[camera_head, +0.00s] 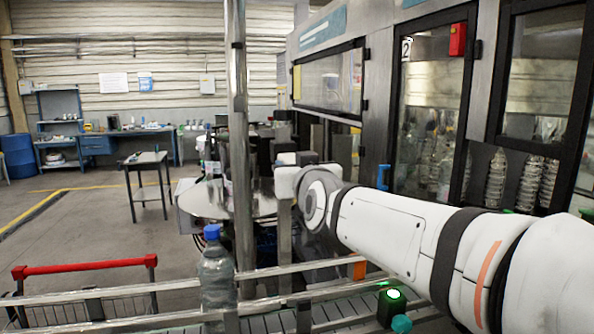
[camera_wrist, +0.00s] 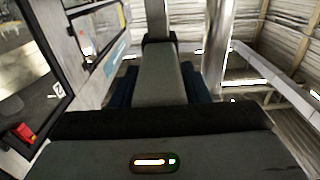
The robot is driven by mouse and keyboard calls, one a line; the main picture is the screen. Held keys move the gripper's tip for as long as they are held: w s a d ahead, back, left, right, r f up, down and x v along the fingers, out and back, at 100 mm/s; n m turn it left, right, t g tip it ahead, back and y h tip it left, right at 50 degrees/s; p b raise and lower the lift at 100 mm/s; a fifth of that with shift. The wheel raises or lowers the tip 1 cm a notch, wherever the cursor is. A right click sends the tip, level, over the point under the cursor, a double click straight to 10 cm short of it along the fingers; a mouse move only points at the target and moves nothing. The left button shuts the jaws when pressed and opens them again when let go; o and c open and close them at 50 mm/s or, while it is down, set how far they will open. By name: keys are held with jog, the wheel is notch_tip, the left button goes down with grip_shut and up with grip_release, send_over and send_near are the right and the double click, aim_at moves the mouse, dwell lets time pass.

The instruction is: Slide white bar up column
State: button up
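A tall grey metal column (camera_head: 240,130) stands left of my gripper, rising out of the top of the head view. It also appears to show as the pale post (camera_wrist: 217,45) in the wrist view. My gripper (camera_head: 288,168) is at the far end of my arm, close to the column's right side. A pale upright bar (camera_head: 285,232) shows just below it; I cannot tell whether this is the white bar. In the wrist view my gripper (camera_wrist: 158,45) reaches toward a pale upright strip (camera_wrist: 155,18). Its fingers overlap there, so grip and contact are unclear.
A bottle with a blue cap (camera_head: 217,275) stands by the conveyor rails (camera_head: 140,290) in front. A round table (camera_head: 205,200) lies behind the column. The machine cabinet (camera_head: 430,110) is close on the right. A green-lit button (camera_head: 393,294) sits below my arm.

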jog(key=o, duration=0.3)
jog(key=shift+f, duration=0.1)
jog(key=v, duration=0.7)
jog(key=shift+s+d, duration=0.1)
jog(key=shift+s, duration=0.3)
jog(key=s+d+f+g+h+b, duration=0.1)
jog(key=s+d+f+g, duration=0.15)
jog(key=f, duration=0.55)
jog(key=s+d+f+g+h, duration=0.1)
jog(key=s+d+f+g, duration=0.15)
jog(key=f, duration=0.55)
jog(key=s+d+f+m+g+h, duration=0.1)
jog(key=s+d+f+g, duration=0.2)
jog(key=s+f, duration=0.1)
jog(key=s+d+f+m+g+h, duration=0.1)
jog(key=s+d+f+g, duration=0.2)
jog(key=s+f, duration=0.2)
jog(key=s+d+f+m+g+h+b, duration=0.1)
jog(key=s+d+f+g, duration=0.2)
jog(key=s+f, duration=0.2)
jog(key=shift+s+d+f, duration=0.1)
jog(key=shift+s+f, duration=0.1)
jog(key=shift+f, duration=0.5)
